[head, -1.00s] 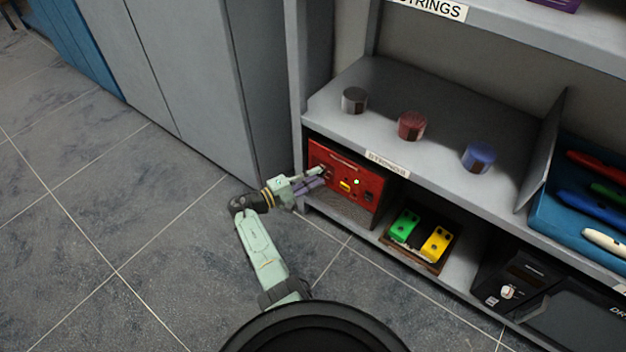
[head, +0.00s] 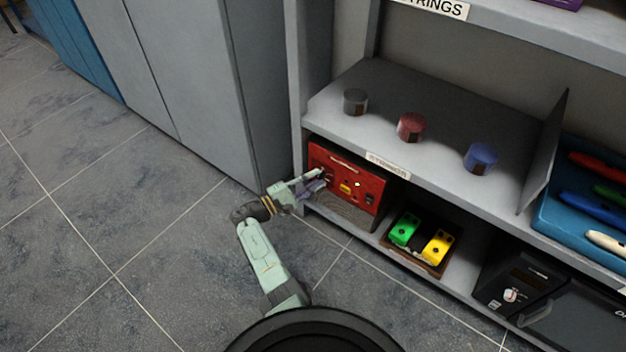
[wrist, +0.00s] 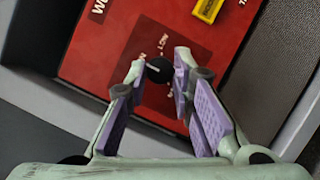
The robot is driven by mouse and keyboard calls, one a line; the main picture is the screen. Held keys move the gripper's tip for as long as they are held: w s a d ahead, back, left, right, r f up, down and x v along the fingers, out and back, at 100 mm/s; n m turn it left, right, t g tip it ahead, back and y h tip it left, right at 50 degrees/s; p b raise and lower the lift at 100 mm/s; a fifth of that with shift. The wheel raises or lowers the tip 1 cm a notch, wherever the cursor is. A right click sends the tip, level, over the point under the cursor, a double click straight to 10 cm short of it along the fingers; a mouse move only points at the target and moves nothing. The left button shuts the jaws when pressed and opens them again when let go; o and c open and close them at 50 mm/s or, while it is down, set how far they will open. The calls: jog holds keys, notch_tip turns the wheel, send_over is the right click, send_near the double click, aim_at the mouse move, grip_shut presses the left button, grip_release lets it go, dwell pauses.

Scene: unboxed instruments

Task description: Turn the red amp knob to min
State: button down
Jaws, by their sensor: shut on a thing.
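The red amp (head: 373,184) stands on the lower shelf at its left end, its front facing out. In the wrist view its red panel (wrist: 230,65) fills the upper part. In the head view my gripper (head: 322,178) reaches the amp's left side and hides the knob.
A pedal board (head: 418,262) with green and yellow pedals sits right of the amp. A black device (head: 520,272) with a pale knob is farther right. Grey, red and blue cylinders stand on the shelf above. Open floor lies left.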

jog(key=c, duration=1.4)
grip_release()
jog(key=v, duration=1.2)
